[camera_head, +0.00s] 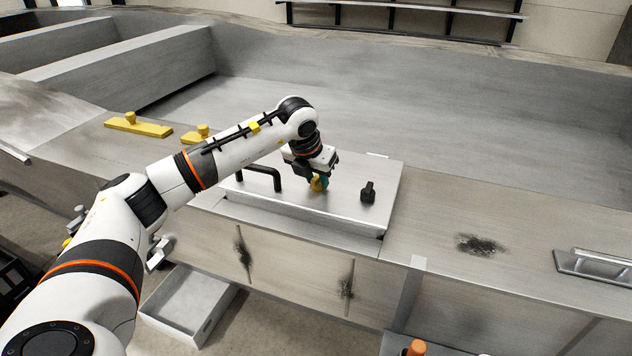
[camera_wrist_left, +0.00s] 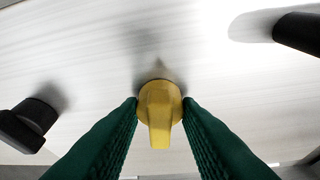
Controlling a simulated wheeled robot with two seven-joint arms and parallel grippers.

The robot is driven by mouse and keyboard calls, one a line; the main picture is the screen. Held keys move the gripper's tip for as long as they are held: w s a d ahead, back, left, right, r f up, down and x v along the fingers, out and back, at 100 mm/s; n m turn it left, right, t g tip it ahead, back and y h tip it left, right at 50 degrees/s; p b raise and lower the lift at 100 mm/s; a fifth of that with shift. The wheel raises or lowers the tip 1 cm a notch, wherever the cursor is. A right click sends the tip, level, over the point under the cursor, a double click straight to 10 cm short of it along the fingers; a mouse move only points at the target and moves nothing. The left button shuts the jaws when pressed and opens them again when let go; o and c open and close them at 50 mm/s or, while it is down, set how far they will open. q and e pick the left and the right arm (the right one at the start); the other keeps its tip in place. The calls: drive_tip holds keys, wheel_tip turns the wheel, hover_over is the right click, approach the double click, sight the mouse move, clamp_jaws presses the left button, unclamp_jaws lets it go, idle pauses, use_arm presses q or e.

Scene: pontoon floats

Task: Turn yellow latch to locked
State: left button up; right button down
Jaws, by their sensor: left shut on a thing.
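The yellow latch (camera_wrist_left: 158,110) is a round knob with a raised grip bar. It sits on a pale metal hatch lid, and its bar points toward the bottom of the left wrist view. In the head view the latch (camera_head: 316,186) is partly hidden by my gripper. My left gripper (camera_head: 319,182) comes down from above onto it. In the left wrist view its green fingers (camera_wrist_left: 160,118) are on both sides of the latch, closed on it. My right gripper is in neither view.
On the hatch lid (camera_head: 340,215) a black knob (camera_head: 368,192) stands right of the latch and a black handle (camera_head: 262,175) left of it. Yellow cleats (camera_head: 138,125) lie further left. A metal handle (camera_head: 600,258) is at far right. An open box (camera_head: 190,305) is below.

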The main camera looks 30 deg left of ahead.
use_arm(q)
drive_tip(key=shift+n+y+b, duration=0.3)
drive_tip(key=shift+n+b, duration=0.1)
drive_tip(key=shift+n, duration=0.5)
drive_tip(key=shift+r, duration=0.1)
drive_tip(key=o, duration=1)
drive_tip(key=shift+c, duration=0.2)
drive_tip(key=b+v, duration=0.3)
drive_tip(key=v, duration=0.9)
